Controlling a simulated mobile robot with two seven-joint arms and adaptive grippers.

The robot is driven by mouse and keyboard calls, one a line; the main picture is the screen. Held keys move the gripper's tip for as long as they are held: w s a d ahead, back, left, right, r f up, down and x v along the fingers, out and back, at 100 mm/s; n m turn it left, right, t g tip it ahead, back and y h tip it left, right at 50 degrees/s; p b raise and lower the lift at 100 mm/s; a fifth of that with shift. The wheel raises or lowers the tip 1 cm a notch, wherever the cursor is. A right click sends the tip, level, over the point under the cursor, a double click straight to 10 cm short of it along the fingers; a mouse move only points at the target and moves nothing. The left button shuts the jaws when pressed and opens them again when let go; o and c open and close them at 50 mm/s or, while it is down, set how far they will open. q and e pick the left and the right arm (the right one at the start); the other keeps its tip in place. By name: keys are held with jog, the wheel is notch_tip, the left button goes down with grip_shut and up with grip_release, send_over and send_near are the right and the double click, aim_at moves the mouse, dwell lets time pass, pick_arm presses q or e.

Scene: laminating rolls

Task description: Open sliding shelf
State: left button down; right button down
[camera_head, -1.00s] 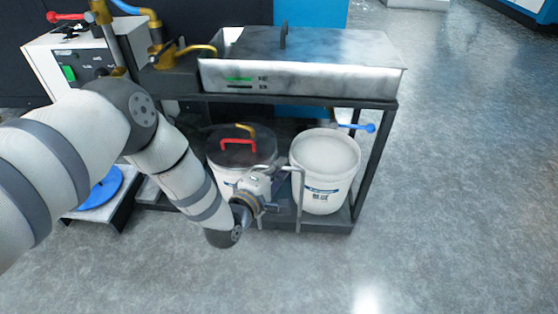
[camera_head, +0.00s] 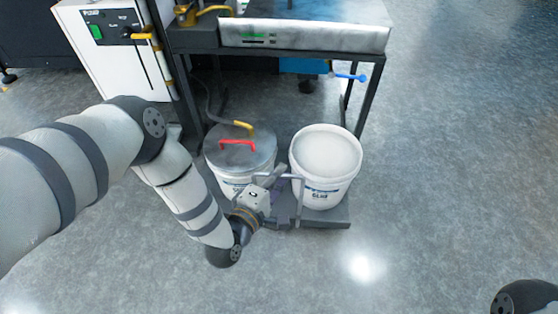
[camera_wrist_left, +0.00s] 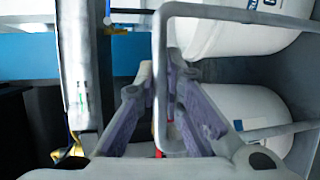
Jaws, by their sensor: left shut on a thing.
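The sliding shelf (camera_head: 328,219) is a dark low platform that carries two white buckets. It stands well out in front of the dark table frame. A grey bar handle (camera_head: 300,192) rises at its front edge. My left gripper (camera_head: 272,181) is shut on the handle, in front of the left bucket. In the left wrist view the purple-padded fingers (camera_wrist_left: 160,110) close around the bent handle bar (camera_wrist_left: 160,60). The exact contact is partly hidden. My right gripper is out of view; only a dark piece of my right arm shows at the lower right.
The left bucket (camera_head: 232,188) has a grey lid with a red handle and a hose. The right bucket (camera_head: 322,185) holds pale content. A metal tray (camera_head: 300,36) tops the table frame (camera_head: 368,95). A white control box (camera_head: 110,60) stands left. The floor right is clear.

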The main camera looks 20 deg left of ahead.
pick_arm(q)
jog(key=shift+s+d, duration=0.15)
jog(key=shift+s, duration=0.4)
jog(key=c, duration=1.7)
grip_release()
jog(key=v, duration=1.2)
